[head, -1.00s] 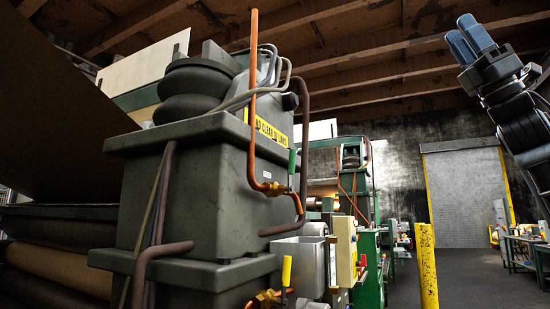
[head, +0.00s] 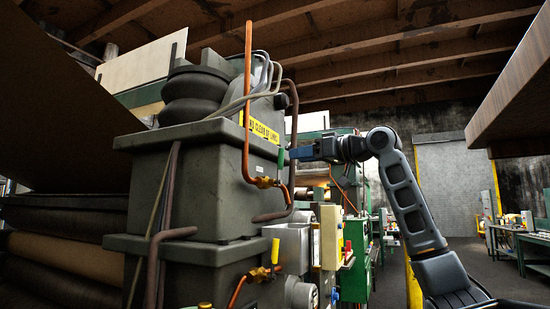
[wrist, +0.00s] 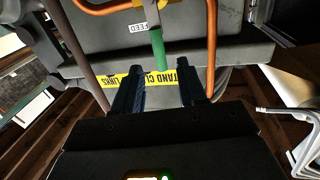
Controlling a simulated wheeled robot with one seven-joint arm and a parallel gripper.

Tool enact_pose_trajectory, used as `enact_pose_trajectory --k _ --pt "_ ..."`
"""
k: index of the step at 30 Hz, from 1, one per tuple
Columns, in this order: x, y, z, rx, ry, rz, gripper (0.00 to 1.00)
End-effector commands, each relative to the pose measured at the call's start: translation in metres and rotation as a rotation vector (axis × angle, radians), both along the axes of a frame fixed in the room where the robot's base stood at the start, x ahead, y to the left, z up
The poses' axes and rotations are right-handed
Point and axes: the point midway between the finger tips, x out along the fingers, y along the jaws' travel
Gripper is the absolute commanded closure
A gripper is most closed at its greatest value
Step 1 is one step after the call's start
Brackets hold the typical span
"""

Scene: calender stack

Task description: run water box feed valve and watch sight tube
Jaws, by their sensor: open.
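The green valve handle (head: 281,158) sits on the front of the grey machine housing, beside the copper pipe (head: 247,110). In the wrist view the green handle (wrist: 158,50) points toward my gripper, near a white FEED label (wrist: 143,28). My gripper (head: 290,154) is at the handle from the right; its blue fingers are open. In the wrist view my gripper (wrist: 163,72) has its fingers on either side of the handle's end, with gaps showing. A yellow-handled valve (head: 275,250) is lower down. I cannot make out a sight tube.
Grey and cream boxes (head: 330,237) stand below my gripper. A yellow post (head: 413,285) is partly behind my arm. A brown slab edge (head: 515,85) juts in at upper right. Green benches (head: 510,240) stand farther back on open floor.

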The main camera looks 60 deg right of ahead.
Motion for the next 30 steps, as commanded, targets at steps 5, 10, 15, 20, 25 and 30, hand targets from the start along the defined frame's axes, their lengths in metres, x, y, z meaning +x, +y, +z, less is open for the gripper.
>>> enact_pose_trajectory --k 5,10,15,20,25,30 --pt "0.023 -0.002 0.002 -0.001 0.002 0.000 0.59" --pt "0.049 -0.006 0.002 -0.002 0.000 -0.001 0.59" --pt "0.066 -0.008 0.002 -0.002 -0.001 -0.002 0.59" --pt "0.073 -0.009 0.000 -0.004 -0.001 -0.003 0.59" --pt "0.073 -0.009 0.000 -0.004 -0.001 -0.003 0.59" --pt "0.073 -0.009 0.000 -0.004 -0.002 -0.003 0.70"
